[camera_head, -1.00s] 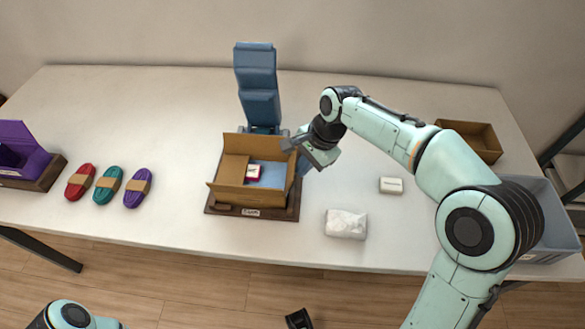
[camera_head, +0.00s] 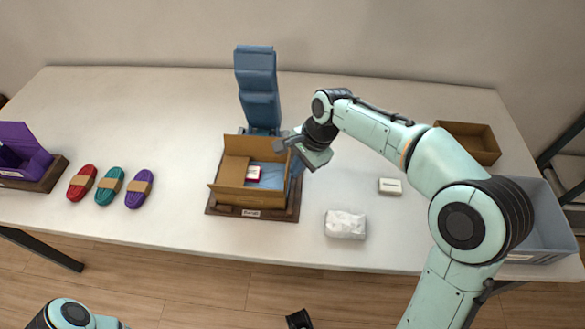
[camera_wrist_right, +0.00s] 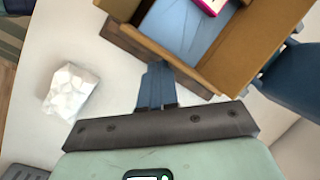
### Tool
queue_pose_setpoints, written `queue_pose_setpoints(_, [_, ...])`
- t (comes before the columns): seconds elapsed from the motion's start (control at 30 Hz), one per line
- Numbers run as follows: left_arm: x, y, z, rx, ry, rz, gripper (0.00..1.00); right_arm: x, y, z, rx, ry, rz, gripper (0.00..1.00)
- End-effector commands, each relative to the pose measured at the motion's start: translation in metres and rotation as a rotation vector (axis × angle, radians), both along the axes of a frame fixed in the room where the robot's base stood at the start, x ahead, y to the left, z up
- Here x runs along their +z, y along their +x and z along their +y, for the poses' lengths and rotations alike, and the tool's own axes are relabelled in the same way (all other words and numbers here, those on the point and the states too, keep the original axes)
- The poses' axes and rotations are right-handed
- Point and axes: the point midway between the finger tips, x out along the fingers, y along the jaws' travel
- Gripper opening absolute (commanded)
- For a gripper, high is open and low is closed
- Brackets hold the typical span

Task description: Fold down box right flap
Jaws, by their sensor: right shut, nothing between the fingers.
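The open brown cardboard box (camera_head: 244,190) stands on a dark wooden base (camera_head: 224,211) at the middle of the table. Its left flap (camera_head: 235,168) is folded inward; the front and back flaps stand up. Inside lie a blue lining (camera_head: 272,177) and a small red-and-white item (camera_head: 253,173). My right gripper (camera_head: 292,182) is shut and empty at the box's right side, fingers pointing down. In the right wrist view its fingertips (camera_wrist_right: 158,66) are close beside the box's right edge (camera_wrist_right: 190,55). I cannot tell contact or the right flap's exact angle.
A blue padded upright (camera_head: 257,90) stands behind the box. A white crumpled packet (camera_head: 345,224) and a small white box (camera_head: 390,186) lie to its right. Red (camera_head: 82,183), teal (camera_head: 109,187) and purple (camera_head: 139,190) cord bundles lie to its left.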

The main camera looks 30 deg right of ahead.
Motion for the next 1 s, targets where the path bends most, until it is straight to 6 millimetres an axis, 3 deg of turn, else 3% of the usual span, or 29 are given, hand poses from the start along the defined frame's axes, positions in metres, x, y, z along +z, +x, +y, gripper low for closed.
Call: queue_pose_setpoints(1.0, [0.016, 0.003, 0.000, 0.000, 0.000, -0.005, 0.00, 0.006, 0.009, 0.015, 0.002, 0.000, -0.001, 0.00])
